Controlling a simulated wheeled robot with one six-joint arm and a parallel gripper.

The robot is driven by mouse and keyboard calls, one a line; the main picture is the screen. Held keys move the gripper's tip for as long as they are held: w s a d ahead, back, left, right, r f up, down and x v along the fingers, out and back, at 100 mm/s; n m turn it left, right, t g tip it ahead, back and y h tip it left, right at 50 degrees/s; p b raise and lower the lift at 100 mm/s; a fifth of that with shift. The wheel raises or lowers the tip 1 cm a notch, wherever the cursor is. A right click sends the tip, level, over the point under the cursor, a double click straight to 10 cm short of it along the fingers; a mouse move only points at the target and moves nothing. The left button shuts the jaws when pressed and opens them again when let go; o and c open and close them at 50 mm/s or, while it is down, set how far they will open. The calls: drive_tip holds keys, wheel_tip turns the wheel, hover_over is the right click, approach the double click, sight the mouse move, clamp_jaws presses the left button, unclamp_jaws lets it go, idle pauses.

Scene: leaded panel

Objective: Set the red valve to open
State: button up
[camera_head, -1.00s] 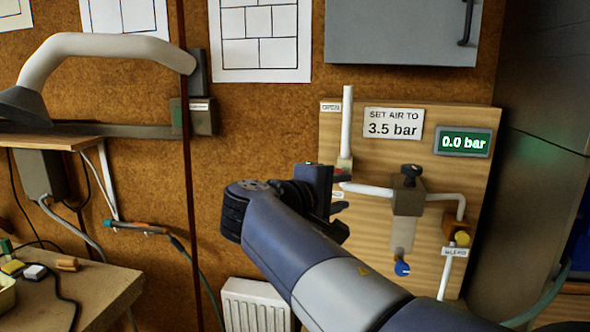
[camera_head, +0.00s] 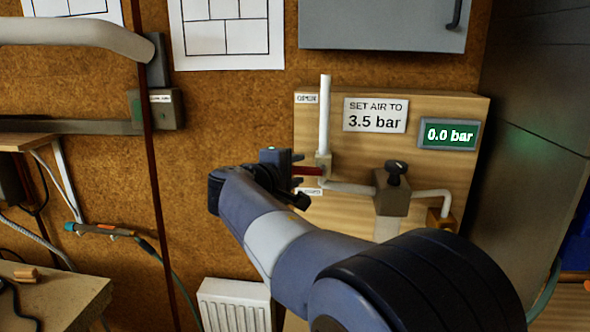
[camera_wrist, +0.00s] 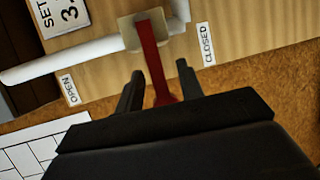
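The red valve (camera_head: 308,170) sits on a white pipe (camera_head: 325,110) on the wooden panel. Its red lever points left, across the upright pipe, and also shows in the wrist view (camera_wrist: 150,50). The OPEN label (camera_head: 307,98) is by the pipe top. The CLOSED label (camera_head: 312,192) is just below the lever and partly hidden; both labels show in the wrist view. My gripper (camera_head: 297,170) is at the lever's outer end. In the wrist view its fingers (camera_wrist: 159,70) stand on either side of the lever, with a gap showing on each side.
A gauge display (camera_head: 450,134) reads 0.0 bar, beside a sign (camera_head: 376,115) saying SET AIR TO 3.5 bar. A black-knobbed regulator (camera_head: 392,190) is right of the valve. A grey cabinet (camera_head: 385,25) hangs above, and a radiator (camera_head: 232,303) is below.

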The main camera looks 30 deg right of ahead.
clamp_jaws()
idle(0.5)
drive_tip(key=shift+r, duration=0.1)
drive_tip(key=shift+d+r+m+y+b, duration=0.1)
drive_tip(key=shift+r+m+y+b, duration=0.45)
drive_tip(key=shift+m, duration=0.55)
drive_tip(key=shift+s+d+r+m+y, duration=0.1)
drive_tip(key=shift+d+r+m+y, duration=0.05)
drive_tip(key=shift+r+m+y, duration=0.3)
drive_tip(key=shift+s+d+r+m+y, duration=0.1)
drive_tip(key=shift+r+m+y, duration=0.2)
drive_tip(key=shift+m, duration=0.15)
drive_tip(key=shift+s+d+r+m+t+y, duration=0.15)
drive_tip(key=shift+d+r+m+t+y, duration=0.1)
drive_tip(key=shift+r+m+y, duration=0.25)
drive_tip(key=shift+s+d+r+m+t+y, duration=0.15)
drive_tip(key=shift+m+t+y, duration=0.15)
drive_tip(key=shift+m, duration=0.3)
drive_tip(key=shift+s+d+r+m+t+y, duration=0.35)
drive_tip(key=shift+d+r+m+y, duration=0.1)
drive_tip(key=shift+m+y, duration=0.45)
